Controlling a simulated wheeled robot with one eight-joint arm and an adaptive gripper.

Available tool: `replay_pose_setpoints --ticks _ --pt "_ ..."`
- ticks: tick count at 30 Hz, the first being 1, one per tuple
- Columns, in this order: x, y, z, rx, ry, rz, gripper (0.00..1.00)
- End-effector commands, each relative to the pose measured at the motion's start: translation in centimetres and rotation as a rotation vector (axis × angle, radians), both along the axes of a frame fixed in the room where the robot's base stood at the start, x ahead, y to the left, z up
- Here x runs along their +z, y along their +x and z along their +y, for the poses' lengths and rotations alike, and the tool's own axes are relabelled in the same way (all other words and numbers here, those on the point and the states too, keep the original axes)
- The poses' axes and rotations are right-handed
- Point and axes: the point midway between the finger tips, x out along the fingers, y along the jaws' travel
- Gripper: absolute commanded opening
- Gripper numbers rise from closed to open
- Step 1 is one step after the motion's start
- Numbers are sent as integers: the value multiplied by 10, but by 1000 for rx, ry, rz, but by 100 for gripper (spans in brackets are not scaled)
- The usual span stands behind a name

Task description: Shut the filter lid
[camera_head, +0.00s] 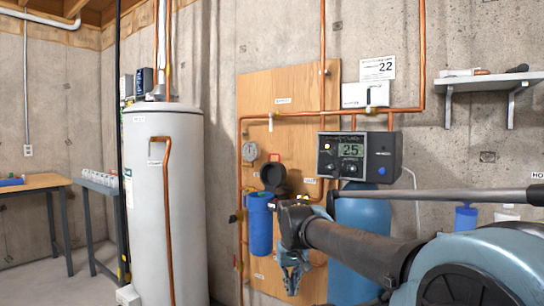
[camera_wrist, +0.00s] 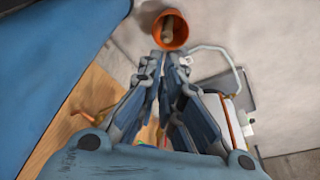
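The blue filter housing (camera_head: 260,226) hangs on the wooden panel in the head view. Its black round lid (camera_head: 273,178) stands raised and tilted back above the housing's top, so the filter is open. My gripper (camera_head: 291,281) is just right of the housing and lower, in front of the panel, with its fingers pointing down. It is apart from the lid. In the wrist view my gripper's fingers (camera_wrist: 166,68) lie close together with nothing clearly held between them. Whether they fully meet is unclear. The lid is not recognisable in the wrist view.
A control box (camera_head: 358,157) with a lit display is mounted above a blue tank (camera_head: 361,240), behind my arm. Copper pipes (camera_head: 285,115) cross the panel. A white water heater (camera_head: 165,200) stands left. An orange round pipe-like end (camera_wrist: 171,30) shows beyond my fingertips.

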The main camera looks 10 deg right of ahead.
Motion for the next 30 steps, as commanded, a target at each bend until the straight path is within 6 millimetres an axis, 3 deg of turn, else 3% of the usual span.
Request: replay_pose_setpoints --ticks 3,12,30 --pt "46 36 -6 -45 -23 -27 0" --pt "146 127 -17 -158 -77 -102 0" --pt "318 315 -24 -357 -147 -289 0"
